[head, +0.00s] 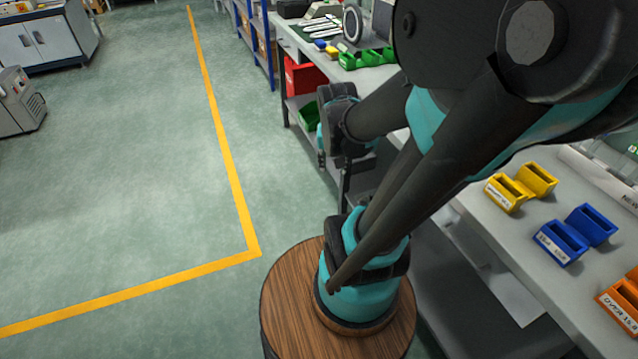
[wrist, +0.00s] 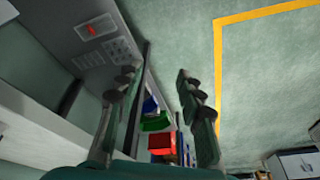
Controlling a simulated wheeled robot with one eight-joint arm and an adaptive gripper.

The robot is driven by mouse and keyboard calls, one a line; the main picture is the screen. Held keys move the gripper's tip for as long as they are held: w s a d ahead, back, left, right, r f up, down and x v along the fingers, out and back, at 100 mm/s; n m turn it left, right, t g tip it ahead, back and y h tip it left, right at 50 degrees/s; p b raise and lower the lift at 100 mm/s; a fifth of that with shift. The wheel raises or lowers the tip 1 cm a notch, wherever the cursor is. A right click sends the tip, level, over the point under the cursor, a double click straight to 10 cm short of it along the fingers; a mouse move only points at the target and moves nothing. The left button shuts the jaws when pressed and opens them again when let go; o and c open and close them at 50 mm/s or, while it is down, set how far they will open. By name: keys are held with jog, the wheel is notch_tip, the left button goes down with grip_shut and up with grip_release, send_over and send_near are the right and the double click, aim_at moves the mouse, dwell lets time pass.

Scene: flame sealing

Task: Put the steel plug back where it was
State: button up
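I cannot make out the steel plug in either view. My gripper (wrist: 162,76) shows in the wrist view with its two dark fingers spread apart. I see nothing held between them; the floor and a bench with bins show through the gap. In the head view my arm covers much of the bench, and the fingers cannot be made out there.
The workbench on the right carries yellow bins (head: 520,187), blue bins (head: 576,234) and orange bins (head: 622,300). Green bins (head: 366,58) stand at its far end; a red bin (head: 303,76) is below. Open floor with a yellow line (head: 222,143) lies left.

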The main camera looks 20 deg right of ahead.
jog(key=s+a+f+n+t+y, duration=0.1)
jog(key=s+a+f+n, duration=0.2)
jog(key=a+n, duration=0.2)
jog(key=shift+a+f, duration=0.15)
jog(key=shift+a, duration=0.1)
jog(key=shift+a, duration=0.1)
